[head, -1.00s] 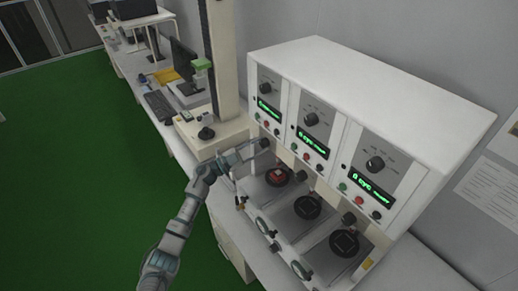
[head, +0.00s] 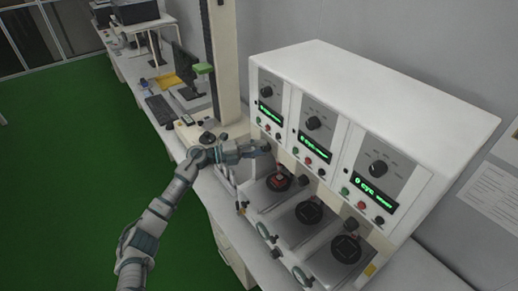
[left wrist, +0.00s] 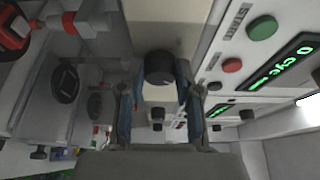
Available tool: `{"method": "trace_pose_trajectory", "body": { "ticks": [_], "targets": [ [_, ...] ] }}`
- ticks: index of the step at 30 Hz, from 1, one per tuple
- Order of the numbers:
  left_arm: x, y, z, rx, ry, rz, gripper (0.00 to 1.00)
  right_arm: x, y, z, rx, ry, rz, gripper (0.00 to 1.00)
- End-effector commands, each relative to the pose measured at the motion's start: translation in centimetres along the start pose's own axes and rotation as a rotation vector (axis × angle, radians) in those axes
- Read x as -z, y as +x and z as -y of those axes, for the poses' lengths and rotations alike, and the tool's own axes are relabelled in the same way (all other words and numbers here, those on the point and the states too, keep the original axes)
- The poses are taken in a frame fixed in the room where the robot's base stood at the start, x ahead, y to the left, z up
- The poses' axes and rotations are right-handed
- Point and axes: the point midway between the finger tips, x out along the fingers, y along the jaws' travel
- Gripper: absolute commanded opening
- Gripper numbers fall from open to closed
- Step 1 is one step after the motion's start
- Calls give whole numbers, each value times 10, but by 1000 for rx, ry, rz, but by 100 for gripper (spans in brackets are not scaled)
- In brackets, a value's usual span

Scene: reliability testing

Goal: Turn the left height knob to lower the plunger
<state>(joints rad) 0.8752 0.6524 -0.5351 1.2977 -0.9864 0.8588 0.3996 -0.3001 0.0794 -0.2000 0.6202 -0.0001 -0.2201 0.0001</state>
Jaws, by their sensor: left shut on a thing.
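A testing machine (head: 375,110) with three stations stands against the wall. My left gripper (head: 264,147) is at the left station, beside the lower part of its panel, and hides much of the knob there. In the left wrist view the round black height knob (left wrist: 159,68) sits between the tips of my left gripper (left wrist: 158,84), which is shut on it. A pale horizontal plunger-like part with a red ring (left wrist: 78,23) shows at upper left of that view. A red piece (head: 278,181) lies on the left station's black disc. My right gripper is not in view.
Green, red and black buttons and a lit green display (left wrist: 282,65) are close to the right of the gripper. A beige column (head: 222,65) stands left of the machine. A keyboard (head: 160,107) and monitor are farther back.

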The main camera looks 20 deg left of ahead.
Motion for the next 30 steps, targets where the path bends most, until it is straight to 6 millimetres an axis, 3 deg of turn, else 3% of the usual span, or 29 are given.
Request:
{"method": "trace_pose_trajectory", "body": {
  "ticks": [15, 30],
  "targets": [
    [2, 1, -2, -164, 369, -7, 0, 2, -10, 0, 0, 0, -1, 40],
    [3, 1, -5, -214, 479, -10, 0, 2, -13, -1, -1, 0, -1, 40]
  ]
}}
